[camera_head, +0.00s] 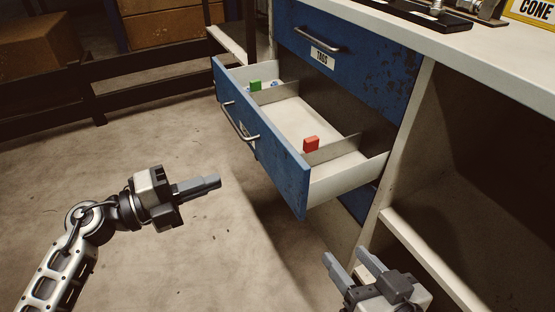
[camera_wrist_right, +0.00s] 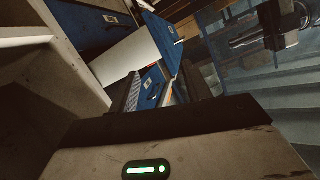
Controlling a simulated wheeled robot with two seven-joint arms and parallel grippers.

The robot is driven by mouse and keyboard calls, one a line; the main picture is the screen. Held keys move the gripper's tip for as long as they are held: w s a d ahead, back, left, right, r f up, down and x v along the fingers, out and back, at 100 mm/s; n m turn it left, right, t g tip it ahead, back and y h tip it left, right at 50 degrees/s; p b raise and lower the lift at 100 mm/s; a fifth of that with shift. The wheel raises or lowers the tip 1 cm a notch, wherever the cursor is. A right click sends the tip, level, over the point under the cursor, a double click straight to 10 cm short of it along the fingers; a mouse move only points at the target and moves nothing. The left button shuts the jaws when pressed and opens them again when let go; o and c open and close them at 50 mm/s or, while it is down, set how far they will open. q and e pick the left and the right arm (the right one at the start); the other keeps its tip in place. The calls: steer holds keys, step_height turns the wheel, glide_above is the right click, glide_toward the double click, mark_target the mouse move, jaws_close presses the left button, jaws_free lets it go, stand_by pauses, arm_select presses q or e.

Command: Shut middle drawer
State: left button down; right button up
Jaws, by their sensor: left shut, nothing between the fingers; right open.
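The middle drawer (camera_head: 262,145) is pulled well out of the blue cabinet in the head view, its blue front facing lower left with a bar handle (camera_head: 238,122). A green block (camera_head: 255,85) and a red block (camera_head: 311,144) lie in its divided compartments. The drawer also shows in the right wrist view (camera_wrist_right: 165,36). My left gripper (camera_head: 212,183) is shut and empty, left of the drawer front and apart from it. My right gripper (camera_head: 350,262) is open and empty, below and right of the drawer's near corner, apart from it.
The shut top drawer (camera_head: 345,52) is labelled TAGS and sits under the worktop (camera_head: 455,42). Open shelving (camera_head: 440,255) stands right of the drawers. A dark rack with cardboard boxes (camera_head: 35,52) stands at the back left. The floor (camera_head: 130,140) before the drawer is clear.

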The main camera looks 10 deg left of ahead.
mark_target(290, 155)
arm_select(q)
steer(key=b+x, duration=0.2)
steer(key=x, duration=1.1)
steer(key=shift+w+d, duration=0.25)
steer(key=shift+d, duration=0.05)
arm_select(e)
steer(key=shift+a+r+m+t+y, duration=0.3)
steer(key=shift+a+r+m+y, duration=0.1)
steer(key=shift+m+y, duration=0.1)
steer(key=shift+w+r, duration=0.1)
